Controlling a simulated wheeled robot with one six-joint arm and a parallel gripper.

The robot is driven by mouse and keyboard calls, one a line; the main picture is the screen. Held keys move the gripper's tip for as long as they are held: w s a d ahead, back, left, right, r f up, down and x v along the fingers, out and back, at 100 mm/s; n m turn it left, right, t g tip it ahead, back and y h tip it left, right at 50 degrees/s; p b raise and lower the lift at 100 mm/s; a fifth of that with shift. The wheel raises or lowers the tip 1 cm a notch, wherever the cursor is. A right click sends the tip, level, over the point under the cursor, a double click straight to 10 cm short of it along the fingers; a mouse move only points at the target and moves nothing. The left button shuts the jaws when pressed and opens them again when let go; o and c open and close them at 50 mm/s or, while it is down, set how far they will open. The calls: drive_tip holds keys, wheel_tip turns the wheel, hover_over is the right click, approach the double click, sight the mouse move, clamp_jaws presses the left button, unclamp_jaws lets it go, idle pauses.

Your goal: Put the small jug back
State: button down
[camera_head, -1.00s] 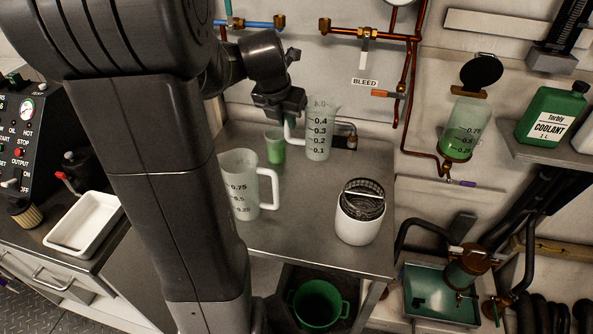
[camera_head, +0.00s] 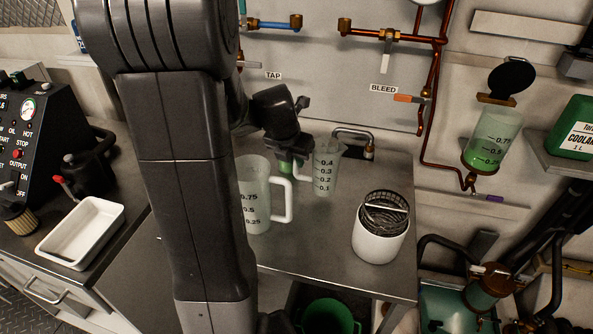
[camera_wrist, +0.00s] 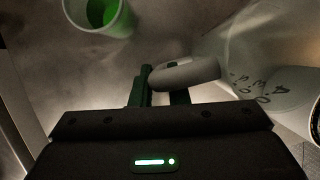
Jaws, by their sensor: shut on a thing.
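The small jug (camera_head: 325,170) is a clear, tapered measuring jug marked 0.1 to 0.4, nearly upright over the steel bench. My gripper (camera_head: 296,165) is shut on its pale handle, on the jug's left side. In the wrist view the handle (camera_wrist: 190,73) is between the fingers, with the jug body (camera_wrist: 265,70) to the right. I cannot tell whether its base touches the bench. No liquid shows in it.
A small cup of green liquid (camera_wrist: 98,14) stands close by the gripper. The large jug (camera_head: 256,200) is at front left, partly behind my arm. A white pot with a mesh basket (camera_head: 380,240) stands front right.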

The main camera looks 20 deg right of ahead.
sight(295, 167)
drive_tip(key=shift+f+b, duration=0.3)
drive_tip(key=shift+f, duration=1.35)
drive_tip(key=shift+f, duration=0.2)
drive_tip(key=c, duration=1.4)
unclamp_jaws()
drive_tip(key=shift+r, duration=0.15)
drive_tip(key=shift+r, duration=0.25)
drive_tip(key=p+v, duration=0.1)
drive_tip(key=v, duration=1)
drive_tip(key=shift+a+r, duration=0.15)
drive_tip(key=shift+r, duration=0.15)
drive_tip(key=shift+s, duration=0.15)
